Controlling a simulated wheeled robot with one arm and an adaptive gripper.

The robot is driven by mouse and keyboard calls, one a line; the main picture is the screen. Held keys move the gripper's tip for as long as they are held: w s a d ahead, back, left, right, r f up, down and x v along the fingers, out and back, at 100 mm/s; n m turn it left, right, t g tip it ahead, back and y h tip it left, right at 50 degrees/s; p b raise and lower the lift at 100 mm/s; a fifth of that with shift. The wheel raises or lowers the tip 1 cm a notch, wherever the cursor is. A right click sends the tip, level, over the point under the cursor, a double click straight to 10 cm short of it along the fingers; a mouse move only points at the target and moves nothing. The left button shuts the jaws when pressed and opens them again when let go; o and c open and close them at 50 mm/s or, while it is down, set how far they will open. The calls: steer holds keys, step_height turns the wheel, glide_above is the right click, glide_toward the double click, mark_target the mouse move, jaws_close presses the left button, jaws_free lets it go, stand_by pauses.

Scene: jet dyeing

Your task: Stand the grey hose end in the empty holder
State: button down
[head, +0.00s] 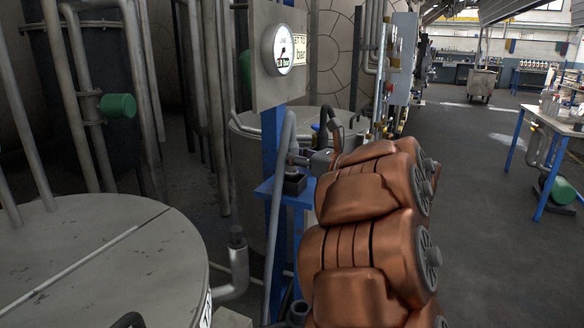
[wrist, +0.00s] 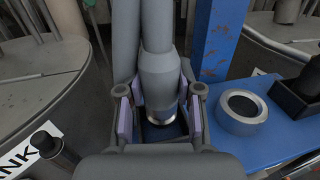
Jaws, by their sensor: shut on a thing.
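The grey hose end (wrist: 158,75) hangs upright between the purple-lined fingers of my gripper (wrist: 160,108), which is shut on it. Its metal-ringed tip points down over a dark, square-edged spot on the blue shelf. I cannot tell whether the tip is inside anything there. A round, light grey collar (wrist: 242,122) with an empty dark hole stands on the shelf just right of my gripper. In the head view the grey hose (head: 285,145) curves beside the blue post. My gripper (head: 318,160) is partly hidden there by my copper arm.
The blue shelf (wrist: 222,148) carries a black block (wrist: 296,95) at the right; a black block (head: 293,184) shows on it in the head view. The blue post (wrist: 218,40) rises behind. A large tank lid (head: 100,262) lies left, a gauge (head: 282,50) above.

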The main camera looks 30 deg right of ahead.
mark_target(294, 168)
steer(key=shift+w+f, duration=0.1)
steer(key=shift+f, duration=1.6)
steer(key=shift+f, duration=0.2)
steer(key=c, duration=0.8)
jaws_free()
steer(key=shift+o, duration=0.2)
steer(key=shift+r, duration=0.1)
steer(key=shift+r, duration=0.15)
steer(key=shift+s+d, duration=0.15)
steer(key=shift+s, duration=0.1)
steer(key=b+v, duration=0.1)
steer(key=v, duration=1)
steer(key=shift+s, duration=0.3)
